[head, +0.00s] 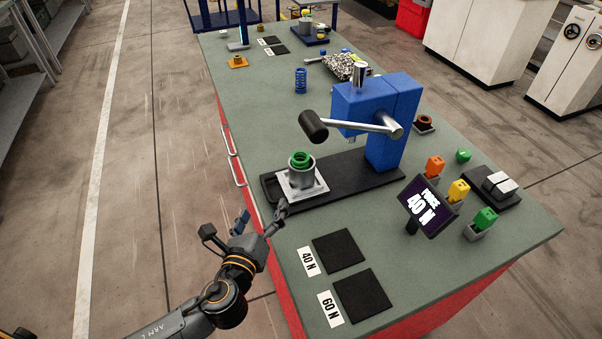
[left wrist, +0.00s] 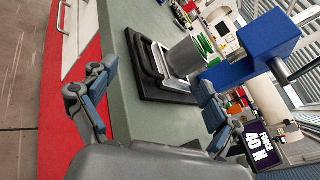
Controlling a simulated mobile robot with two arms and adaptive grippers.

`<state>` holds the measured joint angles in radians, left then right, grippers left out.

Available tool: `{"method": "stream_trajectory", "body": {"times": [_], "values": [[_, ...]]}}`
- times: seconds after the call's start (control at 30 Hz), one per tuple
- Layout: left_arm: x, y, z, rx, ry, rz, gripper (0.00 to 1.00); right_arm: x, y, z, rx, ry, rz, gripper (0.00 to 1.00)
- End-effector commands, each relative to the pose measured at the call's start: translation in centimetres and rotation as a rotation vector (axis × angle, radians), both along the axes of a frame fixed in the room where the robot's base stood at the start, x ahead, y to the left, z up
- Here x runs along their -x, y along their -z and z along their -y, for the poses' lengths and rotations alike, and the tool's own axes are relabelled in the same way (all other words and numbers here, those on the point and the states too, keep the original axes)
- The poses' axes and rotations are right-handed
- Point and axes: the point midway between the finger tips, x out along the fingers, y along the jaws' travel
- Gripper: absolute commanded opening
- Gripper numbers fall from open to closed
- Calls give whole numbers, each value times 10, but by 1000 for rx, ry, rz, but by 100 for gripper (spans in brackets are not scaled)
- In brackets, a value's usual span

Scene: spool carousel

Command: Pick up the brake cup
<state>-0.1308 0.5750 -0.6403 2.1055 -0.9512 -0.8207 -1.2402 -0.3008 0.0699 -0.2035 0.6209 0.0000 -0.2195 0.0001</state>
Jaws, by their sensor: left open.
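The brake cup (head: 301,177) looks like a grey metal cylinder, standing upright with a green coil (head: 301,158) showing at its top. It rests on a light square plate (head: 318,190) on the black base of a blue press. The cup also shows sideways in the left wrist view (left wrist: 182,57), beyond the fingertips. My left gripper (head: 263,214) is open and empty, just in front of the press base and apart from the cup. In the left wrist view its two blue-padded fingers (left wrist: 155,80) are spread wide. My right gripper is out of view.
The blue press (head: 385,145) stands behind the cup, its dark-knobbed lever (head: 350,126) reaching above and beside it. A screen reading 40 N (head: 425,206) stands to the right. Black pads (head: 339,250) marked 40 N and 60 N lie in front. Colored blocks (head: 458,191) sit at right.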

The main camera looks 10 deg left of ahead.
Motion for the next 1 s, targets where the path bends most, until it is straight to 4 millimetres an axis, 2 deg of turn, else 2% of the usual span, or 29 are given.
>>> {"method": "stream_trajectory", "body": {"times": [0.03,0.13,0.3,0.37,0.7,1.0], "values": [[-4,-7,7,-123,60,46,89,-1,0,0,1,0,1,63],[-5,-16,21,-336,155,121,89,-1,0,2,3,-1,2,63],[-9,-23,33,-521,231,191,89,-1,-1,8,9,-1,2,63],[-15,-24,35,-540,237,199,89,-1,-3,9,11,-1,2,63],[-77,-24,47,-537,237,197,89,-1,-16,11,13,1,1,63],[-102,-28,50,-536,237,196,89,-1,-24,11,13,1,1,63]]}}
